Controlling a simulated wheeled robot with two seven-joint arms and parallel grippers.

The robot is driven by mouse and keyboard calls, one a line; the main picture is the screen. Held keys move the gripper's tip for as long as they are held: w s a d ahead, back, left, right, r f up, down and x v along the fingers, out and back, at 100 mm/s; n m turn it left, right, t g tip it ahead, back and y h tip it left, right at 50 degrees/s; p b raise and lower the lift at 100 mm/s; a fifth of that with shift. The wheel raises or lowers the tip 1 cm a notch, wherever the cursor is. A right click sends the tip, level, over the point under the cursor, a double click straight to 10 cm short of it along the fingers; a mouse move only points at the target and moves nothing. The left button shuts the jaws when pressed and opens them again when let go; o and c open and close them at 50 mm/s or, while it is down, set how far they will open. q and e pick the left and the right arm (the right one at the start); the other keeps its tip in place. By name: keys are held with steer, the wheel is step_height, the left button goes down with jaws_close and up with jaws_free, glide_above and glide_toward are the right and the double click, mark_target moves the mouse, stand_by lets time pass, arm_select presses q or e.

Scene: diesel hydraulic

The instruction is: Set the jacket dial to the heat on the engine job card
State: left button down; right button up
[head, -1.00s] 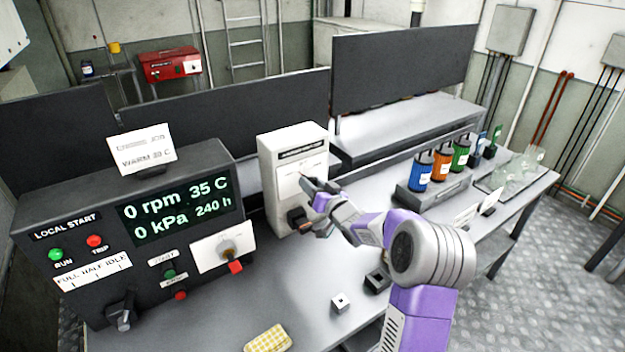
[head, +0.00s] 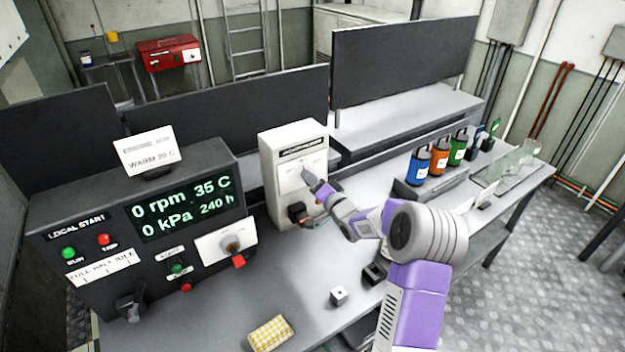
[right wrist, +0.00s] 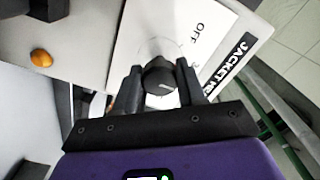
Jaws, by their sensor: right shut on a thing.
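The jacket heater is a white box (head: 280,185) standing at the back of the bench, right of the console. In the right wrist view its plate (right wrist: 222,22) reads OFF beside the round dark dial (right wrist: 160,78), which has a white pointer line. My right gripper (right wrist: 158,88) is shut on this dial, one finger on each side; in the head view the gripper (head: 308,180) hides most of the dial. The engine job card (head: 148,150) stands on the console; it reads WARM and a blurred number in C. My left gripper is not in view.
The dark console (head: 75,225) shows 0 rpm, 35 C, 0 kPa and 240 h. A yellow checked cloth (head: 270,333) and a small white cube (head: 338,295) lie at the bench front. Blue (head: 418,168), orange and green canisters stand to the right. A black knob (head: 297,212) sits low on the heater box.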

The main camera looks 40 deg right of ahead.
stand_by(0.4)
steer(key=o, duration=1.1)
steer(key=shift+c, duration=0.2)
steer(key=shift+s, duration=0.1)
steer(key=s, duration=0.7)
steer(key=shift+s+a+p, duration=0.2)
steer(key=shift+a+p, duration=0.1)
steer(key=shift+a, duration=0.1)
